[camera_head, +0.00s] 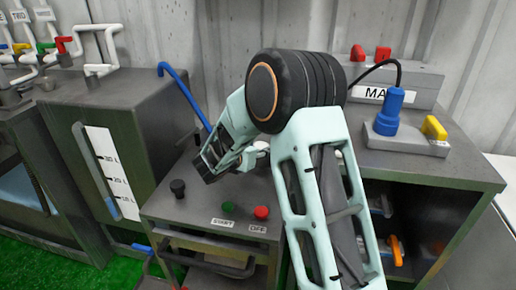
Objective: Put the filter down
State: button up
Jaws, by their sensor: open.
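My mint-and-black arm rises from the bottom right to a thick black joint in the upper middle, then bends down to the left over the START/OFF console. The fingers of my gripper cannot be made out at the far end of the arm. No filter can be picked out in this view. I cannot tell whether one is hidden behind the arm.
The console (165,207) has a black knob (178,188), a green button (228,207) and a red button (262,212). A grey tank (140,130) with a litre scale stands left. On the right, a bench (440,170) holds a blue-handled device (390,115) over open shelves.

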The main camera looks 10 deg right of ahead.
jog(key=p+v, duration=0.2)
jog(key=v, duration=1)
jog(key=shift+f, duration=0.1)
